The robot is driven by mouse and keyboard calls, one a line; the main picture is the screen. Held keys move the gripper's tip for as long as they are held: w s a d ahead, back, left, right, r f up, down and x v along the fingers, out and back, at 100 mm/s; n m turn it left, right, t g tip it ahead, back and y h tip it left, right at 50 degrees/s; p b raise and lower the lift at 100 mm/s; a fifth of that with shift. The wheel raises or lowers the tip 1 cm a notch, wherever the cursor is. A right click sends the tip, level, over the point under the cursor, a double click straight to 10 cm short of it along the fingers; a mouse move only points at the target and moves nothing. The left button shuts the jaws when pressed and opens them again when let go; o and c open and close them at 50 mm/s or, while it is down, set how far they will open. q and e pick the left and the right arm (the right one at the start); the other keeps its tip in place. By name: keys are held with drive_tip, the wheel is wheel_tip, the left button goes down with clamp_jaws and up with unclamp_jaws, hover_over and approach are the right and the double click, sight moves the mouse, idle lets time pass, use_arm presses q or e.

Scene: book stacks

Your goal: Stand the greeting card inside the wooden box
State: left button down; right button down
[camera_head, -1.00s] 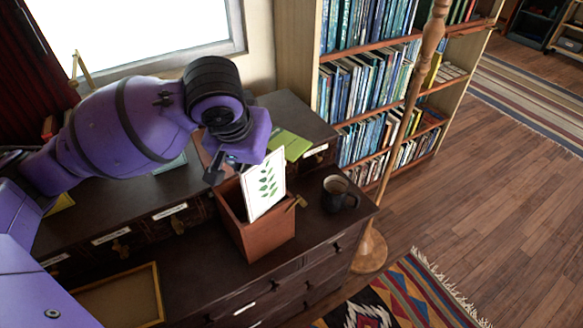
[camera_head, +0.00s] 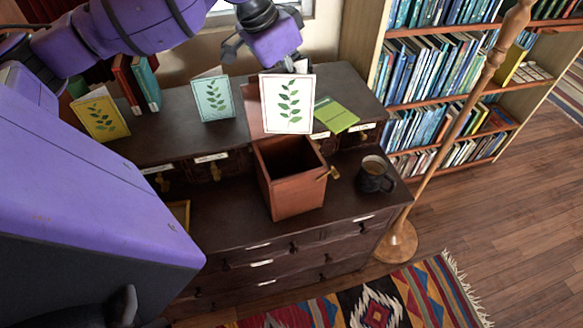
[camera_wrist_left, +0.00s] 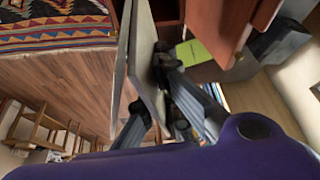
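The greeting card (camera_head: 288,104) is white with a green leaf sprig. It is upright above the back part of the wooden box (camera_head: 297,196), with its lower edge near the rim level; I cannot tell the exact gap. The reddish box is open at the top and its dark inside looks empty. My left gripper (camera_head: 292,67) is shut on the card at its top, partly hidden behind it. In the left wrist view the card (camera_wrist_left: 146,65) shows edge-on as two spread panels at the fingers (camera_wrist_left: 160,85). My right gripper is not in view.
A dark mug (camera_head: 374,176) stands right of the box. A green booklet (camera_head: 336,114) lies behind it. A mint card (camera_head: 213,99) and a yellow card (camera_head: 99,118) stand on the raised back shelf at left. A lamp pole (camera_head: 450,130) rises at right.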

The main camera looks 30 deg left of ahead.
use_arm(q)
wheel_tip(320, 180, down, 27)
drive_tip(key=b, duration=0.1)
drive_tip(key=shift+b, duration=0.3)
drive_tip(key=shift+f, duration=0.2)
drive_tip(key=c, duration=2.4)
unclamp_jaws()
drive_tip(key=o, duration=0.4)
